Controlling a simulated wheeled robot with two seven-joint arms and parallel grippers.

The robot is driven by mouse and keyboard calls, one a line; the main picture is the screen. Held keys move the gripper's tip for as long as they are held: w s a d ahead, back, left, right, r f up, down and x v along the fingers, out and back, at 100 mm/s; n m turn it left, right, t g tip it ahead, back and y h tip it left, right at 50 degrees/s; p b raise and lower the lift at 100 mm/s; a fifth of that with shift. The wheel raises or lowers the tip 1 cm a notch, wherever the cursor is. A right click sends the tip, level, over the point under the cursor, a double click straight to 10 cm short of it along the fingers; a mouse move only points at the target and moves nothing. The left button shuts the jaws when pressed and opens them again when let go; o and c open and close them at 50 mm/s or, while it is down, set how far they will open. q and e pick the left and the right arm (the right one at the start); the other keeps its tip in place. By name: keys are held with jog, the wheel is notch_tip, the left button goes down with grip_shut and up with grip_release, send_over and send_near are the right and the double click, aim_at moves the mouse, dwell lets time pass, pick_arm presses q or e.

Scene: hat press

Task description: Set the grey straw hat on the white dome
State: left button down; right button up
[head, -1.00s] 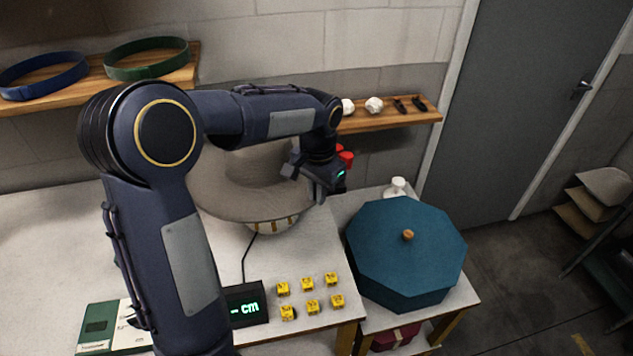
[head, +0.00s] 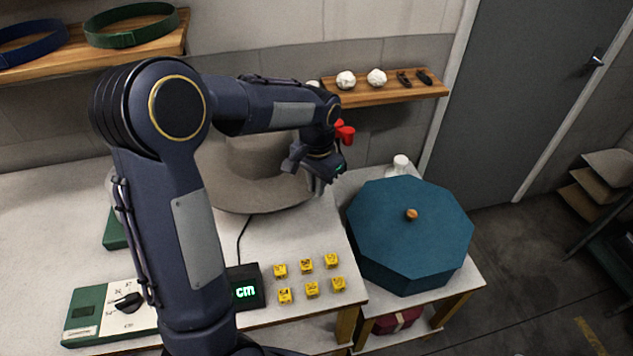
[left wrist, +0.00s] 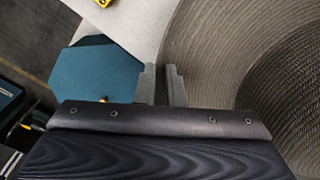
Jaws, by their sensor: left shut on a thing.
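The grey straw hat (head: 282,192) is held over the left worktable, crown up, partly behind my left arm. My left gripper (head: 322,186) is shut on the right side of its brim. In the left wrist view, the hat's woven brim (left wrist: 215,60) fills the right side, and the gripper fingers (left wrist: 163,84) are at its edge. A pale rounded thing (head: 111,192) shows above a green base (head: 114,232), mostly hidden by my left arm; I cannot tell whether it is the white dome. My right gripper is not in view.
Yellow number blocks (head: 306,278), a lit "cm" display (head: 246,291) and a green-and-white dial unit (head: 100,312) are on the table front. A teal octagonal box (head: 405,250) stands right. A wall shelf (head: 395,93) is behind the gripper. A cable runs under the brim.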

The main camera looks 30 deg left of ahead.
pick_arm(q)
jog(key=shift+f+b, duration=4.05)
jog(key=shift+f, duration=1.6)
jog(key=shift+f+b, duration=0.55)
jog(key=shift+f, duration=0.2)
jog(key=c, duration=1.5)
grip_release()
jog(key=shift+o, duration=0.2)
